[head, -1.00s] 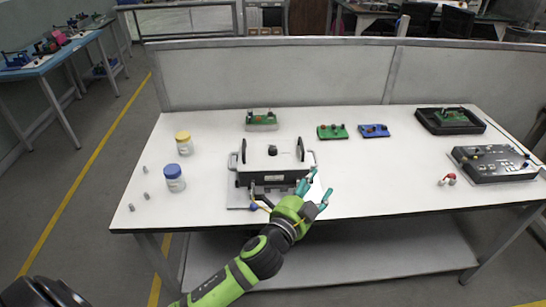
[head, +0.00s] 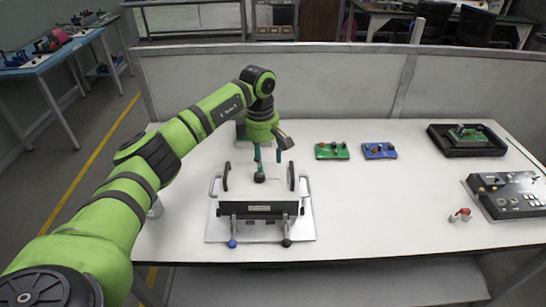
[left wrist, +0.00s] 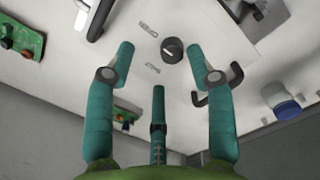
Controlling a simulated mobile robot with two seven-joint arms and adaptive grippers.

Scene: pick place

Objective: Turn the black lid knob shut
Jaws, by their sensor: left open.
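The black lid knob (head: 259,177) stands on top of a white box (head: 258,200) with black and metal handles at its sides. In the left wrist view the knob (left wrist: 172,49) is a round black disc with a pale line across it. My left gripper (head: 266,156) points down over the box, its teal fingers just above and behind the knob in the head view. My right gripper is not in view.
A green board (head: 332,151) and a blue board (head: 379,151) lie right of the box. A black tray (head: 467,140), a grey control panel (head: 508,194) and a small red-and-white item (head: 461,214) are further right. The table between is clear.

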